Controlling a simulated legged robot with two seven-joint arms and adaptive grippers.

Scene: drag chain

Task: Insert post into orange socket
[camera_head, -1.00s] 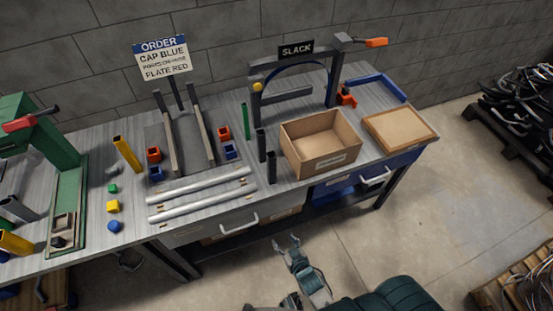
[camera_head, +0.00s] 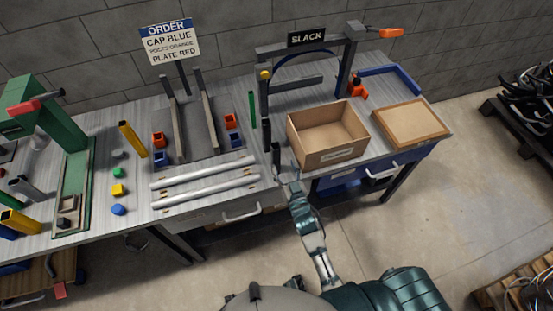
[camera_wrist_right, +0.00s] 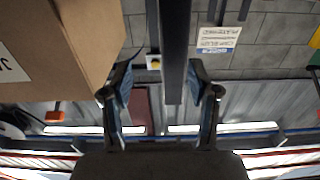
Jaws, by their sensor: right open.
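In the right wrist view a dark post (camera_wrist_right: 174,50) stands between the spread fingers (camera_wrist_right: 160,92), with a gap visible on both sides. One orange socket (camera_head: 158,139) is left of the upright rails and another orange socket (camera_head: 231,121) is right of them. My left gripper is not in view.
An open cardboard box (camera_head: 325,149) stands close right of the posts; its side also fills the wrist view's left (camera_wrist_right: 60,45). Blue sockets (camera_head: 231,139) sit before the orange ones. Two silver bars (camera_head: 205,188) lie in front. A green post (camera_head: 253,110) stands behind the posts.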

